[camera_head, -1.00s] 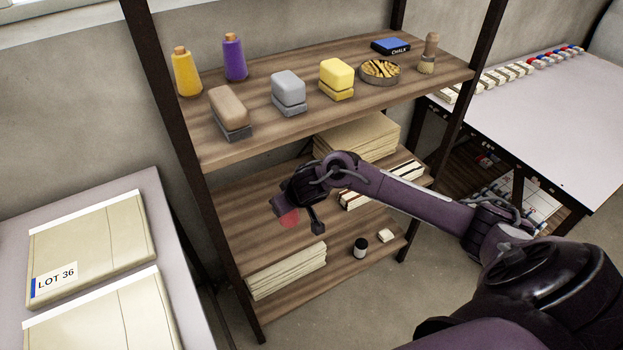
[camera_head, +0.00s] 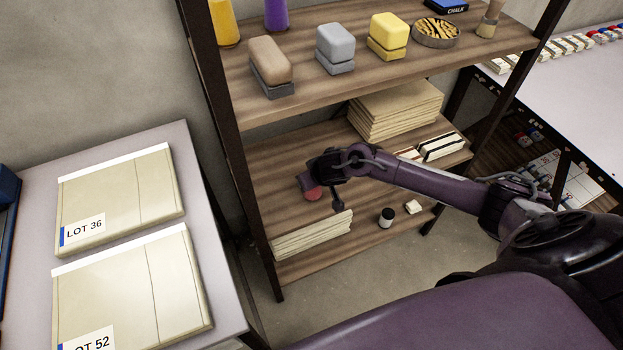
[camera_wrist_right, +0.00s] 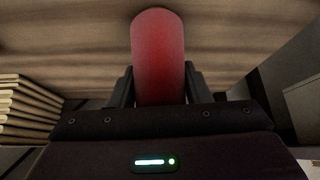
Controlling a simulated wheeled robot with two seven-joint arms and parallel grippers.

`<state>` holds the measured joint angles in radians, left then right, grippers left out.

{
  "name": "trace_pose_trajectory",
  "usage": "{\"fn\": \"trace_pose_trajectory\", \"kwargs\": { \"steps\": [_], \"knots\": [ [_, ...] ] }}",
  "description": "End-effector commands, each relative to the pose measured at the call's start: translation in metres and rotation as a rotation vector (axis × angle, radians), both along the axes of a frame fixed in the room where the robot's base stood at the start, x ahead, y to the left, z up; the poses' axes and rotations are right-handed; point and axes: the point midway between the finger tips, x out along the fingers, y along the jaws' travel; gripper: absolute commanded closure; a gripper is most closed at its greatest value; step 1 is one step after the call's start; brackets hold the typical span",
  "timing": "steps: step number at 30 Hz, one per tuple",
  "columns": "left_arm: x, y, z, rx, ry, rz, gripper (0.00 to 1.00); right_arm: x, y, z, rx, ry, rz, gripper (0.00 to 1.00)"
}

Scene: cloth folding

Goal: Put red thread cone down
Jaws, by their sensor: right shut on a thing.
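The red thread cone (camera_head: 313,194) is held by my right gripper (camera_head: 321,193), in the area of the middle shelf board (camera_head: 280,165). In the right wrist view the red cone (camera_wrist_right: 158,50) stands out between the two dark fingers of my right gripper (camera_wrist_right: 159,85), which are shut on it. The striped wooden surface fills the picture behind it. In the head view the gripper hides most of the cone. I cannot tell whether the cone touches the shelf. My left gripper is not in view.
Folded cloth stacks lie on the lower boards, one in front (camera_head: 312,235) and one behind (camera_head: 395,108). A dark jar (camera_head: 386,217) stands to the right. Above, the top board (camera_head: 310,95) carries blocks and a yellow cone (camera_head: 225,25). A side table (camera_head: 215,260) is at left.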

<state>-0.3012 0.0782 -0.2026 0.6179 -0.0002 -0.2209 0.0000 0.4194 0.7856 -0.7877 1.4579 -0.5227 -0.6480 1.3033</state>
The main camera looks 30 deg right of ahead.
Motion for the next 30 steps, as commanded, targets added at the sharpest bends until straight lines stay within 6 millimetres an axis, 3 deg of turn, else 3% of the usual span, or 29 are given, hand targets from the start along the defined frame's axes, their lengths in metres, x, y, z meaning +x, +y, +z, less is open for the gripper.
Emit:
{"fn": "trace_pose_trajectory", "kwargs": {
  "steps": [3, 10, 11, 16, 24, 30],
  "knots": [
    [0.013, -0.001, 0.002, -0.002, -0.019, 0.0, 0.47, 0.001, 0.0, -0.001, 0.001, -0.003, -0.001, 0.82],
    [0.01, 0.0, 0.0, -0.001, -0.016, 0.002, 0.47, 0.001, 0.0, -0.003, 0.001, -0.002, -0.002, 0.82],
    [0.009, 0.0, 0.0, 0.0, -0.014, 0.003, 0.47, 0.0, 0.0, -0.004, 0.001, -0.001, -0.001, 0.55],
    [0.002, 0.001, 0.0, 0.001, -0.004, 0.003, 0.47, 0.0, 0.0, -0.003, 0.001, -0.001, -0.001, 0.35],
    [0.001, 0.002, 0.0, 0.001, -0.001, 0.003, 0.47, 0.0, 0.0, -0.002, 0.0, -0.001, 0.0, 0.35],
    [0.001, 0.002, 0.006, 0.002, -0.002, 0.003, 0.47, -0.01, -0.001, 0.016, 0.0, 0.0, 0.0, 0.35]
  ]
}}
